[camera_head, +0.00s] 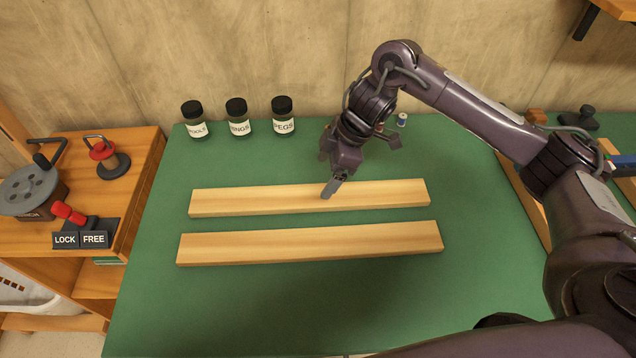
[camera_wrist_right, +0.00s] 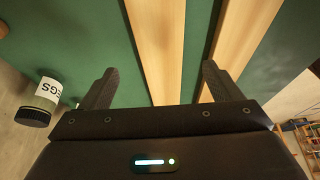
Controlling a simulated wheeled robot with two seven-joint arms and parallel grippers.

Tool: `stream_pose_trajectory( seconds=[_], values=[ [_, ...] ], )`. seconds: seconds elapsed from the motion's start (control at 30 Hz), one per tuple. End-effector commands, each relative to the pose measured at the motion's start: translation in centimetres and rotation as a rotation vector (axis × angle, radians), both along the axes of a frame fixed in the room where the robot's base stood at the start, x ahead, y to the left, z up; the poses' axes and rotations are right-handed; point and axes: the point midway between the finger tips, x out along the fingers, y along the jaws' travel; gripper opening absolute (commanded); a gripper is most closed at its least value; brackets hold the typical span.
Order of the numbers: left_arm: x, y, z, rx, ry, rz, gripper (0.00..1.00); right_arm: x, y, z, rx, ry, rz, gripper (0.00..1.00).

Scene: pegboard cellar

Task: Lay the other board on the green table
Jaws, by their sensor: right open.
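Two long pale wooden boards lie flat and roughly parallel on the green table (camera_head: 300,310), apart from each other. The far board (camera_head: 260,201) is slightly shorter in the picture than the near board (camera_head: 310,243). My right gripper (camera_head: 332,187) is over the far board near its middle, pointing down. In the right wrist view its two fingers (camera_wrist_right: 158,88) are spread, with one board (camera_wrist_right: 160,45) passing between them and the other board (camera_wrist_right: 243,40) toward the right finger. The fingers hold nothing. I cannot tell if a fingertip touches the far board. My left gripper is not in view.
Three dark-lidded jars, one labelled PEGS (camera_head: 283,118), stand at the back of the table. A small spool (camera_head: 402,120) lies behind my right gripper. A wooden bench on the left holds a LOCK/FREE switch (camera_head: 80,238). The table's front is clear.

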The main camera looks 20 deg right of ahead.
Motion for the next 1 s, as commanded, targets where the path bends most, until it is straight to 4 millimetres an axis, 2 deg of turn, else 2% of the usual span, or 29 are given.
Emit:
stream_pose_trajectory(
  seconds=[0.03,0.23,0.83,0.93,1.0],
  values=[
    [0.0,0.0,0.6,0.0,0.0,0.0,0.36,0.0,-0.5,1.3,-0.003,-0.003,-0.001,0.85],
    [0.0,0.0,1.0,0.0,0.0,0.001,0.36,-0.3,-1.3,3.5,-0.001,-0.001,0.001,0.85],
    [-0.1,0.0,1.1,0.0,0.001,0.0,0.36,-0.5,-1.5,3.9,-0.001,0.001,0.0,0.85],
    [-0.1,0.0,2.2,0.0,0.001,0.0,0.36,-0.4,-1.5,5.0,0.0,0.0,0.0,0.85],
    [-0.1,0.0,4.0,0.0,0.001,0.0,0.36,-0.4,-1.5,6.8,0.0,0.0,0.0,0.85]
  ],
)
